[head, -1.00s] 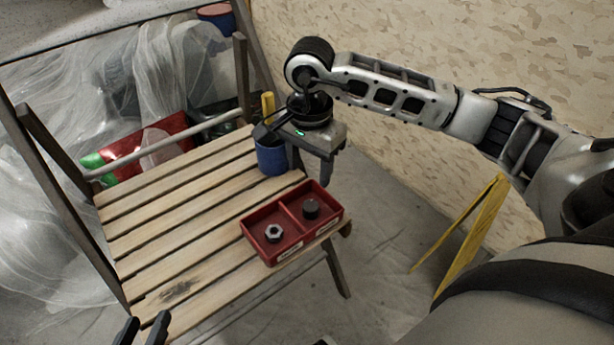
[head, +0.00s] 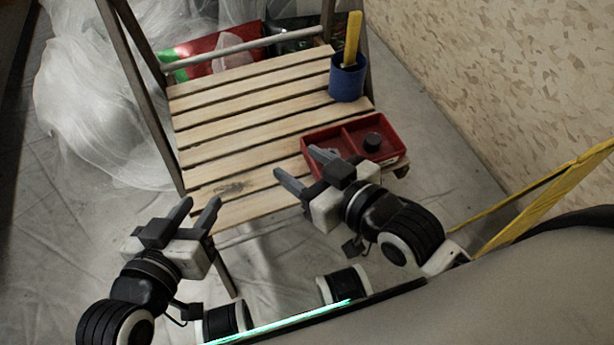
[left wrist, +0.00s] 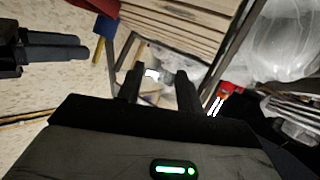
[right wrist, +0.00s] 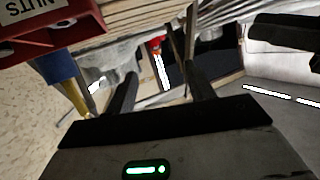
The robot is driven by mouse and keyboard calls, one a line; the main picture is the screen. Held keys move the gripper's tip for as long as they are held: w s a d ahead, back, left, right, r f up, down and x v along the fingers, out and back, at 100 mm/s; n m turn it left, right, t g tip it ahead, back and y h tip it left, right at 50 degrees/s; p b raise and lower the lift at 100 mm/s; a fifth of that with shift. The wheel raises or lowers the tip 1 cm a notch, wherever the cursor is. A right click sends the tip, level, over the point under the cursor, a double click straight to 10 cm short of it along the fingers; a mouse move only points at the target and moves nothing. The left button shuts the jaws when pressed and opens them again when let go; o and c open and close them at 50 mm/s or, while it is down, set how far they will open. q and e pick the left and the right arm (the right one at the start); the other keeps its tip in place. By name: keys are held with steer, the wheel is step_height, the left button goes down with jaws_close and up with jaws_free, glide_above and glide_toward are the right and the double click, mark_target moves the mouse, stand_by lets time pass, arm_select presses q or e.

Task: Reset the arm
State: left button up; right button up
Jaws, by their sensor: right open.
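My left gripper (head: 201,205) is open and empty, in front of the near left corner of the wooden slatted stand. Its parted fingers also show in the left wrist view (left wrist: 158,80). My right gripper (head: 296,163) is open and empty, in front of the red two-compartment tray (head: 393,160). Its parted fingers also show in the right wrist view (right wrist: 162,82). The right gripper hides most of the tray's left compartment, so the hex nut there cannot be seen. A dark round piece (head: 373,142) sits in the right compartment.
The slatted stand (head: 250,115) bears the tray and a blue cup (head: 347,85) with a yellow-handled item (head: 352,40). A yellow folding frame (head: 540,195) stands at right by the wall. Plastic sheeting (head: 100,110) lies at left.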

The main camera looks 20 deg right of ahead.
arm_select(q)
steer(key=s+a+r+y+p, duration=0.1)
steer(key=a+r+p, duration=0.1)
steer(key=r+p, duration=0.4)
steer(key=s+a+r+g+y+p, duration=0.1)
steer(key=a+r+p, duration=0.2)
steer(key=r+p, duration=0.4)
steer(key=p, duration=0.9)
steer(key=shift+n+y, duration=0.4)
arm_select(e)
steer(key=s+d+r+m+g+h, duration=0.1)
steer(key=s+d+r, duration=0.1)
steer(key=r, duration=0.3)
steer(key=s+d+r+m+g+h, duration=0.1)
steer(key=d+r+h, duration=0.1)
steer(key=r, duration=0.4)
steer(key=shift+s+d, duration=0.35)
steer(key=shift+d, duration=0.1)
